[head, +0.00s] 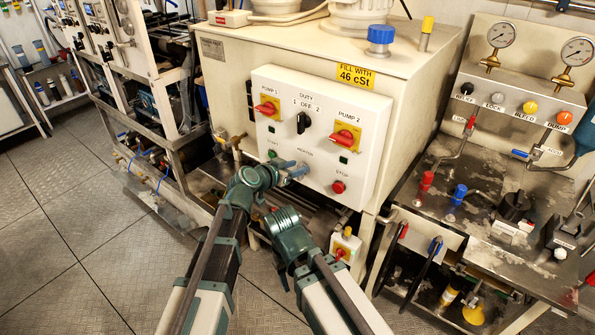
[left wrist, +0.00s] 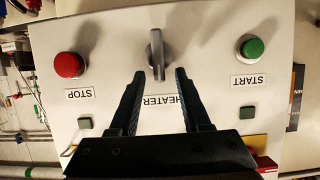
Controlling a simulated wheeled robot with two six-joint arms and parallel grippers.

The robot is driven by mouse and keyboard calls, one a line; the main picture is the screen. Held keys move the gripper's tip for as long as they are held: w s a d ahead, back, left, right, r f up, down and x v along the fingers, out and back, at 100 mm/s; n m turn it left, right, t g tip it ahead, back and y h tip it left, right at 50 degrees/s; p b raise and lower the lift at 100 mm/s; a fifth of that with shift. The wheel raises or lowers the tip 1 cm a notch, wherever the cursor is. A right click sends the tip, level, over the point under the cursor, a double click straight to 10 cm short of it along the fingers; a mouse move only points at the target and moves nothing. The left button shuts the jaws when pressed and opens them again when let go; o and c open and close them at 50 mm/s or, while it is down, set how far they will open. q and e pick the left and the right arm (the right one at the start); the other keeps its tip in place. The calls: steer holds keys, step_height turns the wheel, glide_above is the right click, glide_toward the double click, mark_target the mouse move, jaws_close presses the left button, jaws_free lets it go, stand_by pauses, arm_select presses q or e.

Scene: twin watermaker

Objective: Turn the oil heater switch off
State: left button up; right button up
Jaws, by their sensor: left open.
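The oil heater switch (left wrist: 156,55) is a grey knob on the white control panel (head: 266,85), above an upside-down HEATER label (left wrist: 160,101) in the left wrist view. Its grip bar stands roughly upright in that view. My left gripper (left wrist: 160,75) is open, its two dark fingers apart, with the tips pointing at the switch and the lower end of the knob showing between them. I cannot tell if they touch it. In the head view the left gripper (head: 294,170) is at the lower panel and largely covers the switch.
A red STOP button (left wrist: 69,65) and a green START button (left wrist: 252,48) flank the switch. Red PUMP 1 (head: 267,108) and PUMP 2 (head: 344,138) switches and a black DUTY knob (head: 303,122) sit above. A bench (head: 470,190) with valves stands right. Floor at left is clear.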

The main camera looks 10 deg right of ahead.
arm_select(q)
steer(key=shift+w+d+f, duration=0.15)
steer(key=shift+w+d, duration=0.1)
jaws_close()
stand_by(0.5)
steer(key=shift+w+a+f+n+g+h+b, duration=0.45)
steer(key=shift+n+h+b, duration=0.7)
steer(key=shift+n+b, duration=1)
steer(key=shift+w+a+f+n+g+h+b, duration=0.3)
steer(key=shift+f+n+g+h+b, duration=0.3)
steer(key=shift+n+h+b, duration=1.05)
steer(key=shift+w+a+f+n+g+h+b, duration=0.4)
steer(key=shift+f+n+h+b, duration=0.3)
steer(key=shift+n+b, duration=1.85)
steer(key=shift+n+p, duration=0.35)
steer(key=shift+n, duration=0.1)
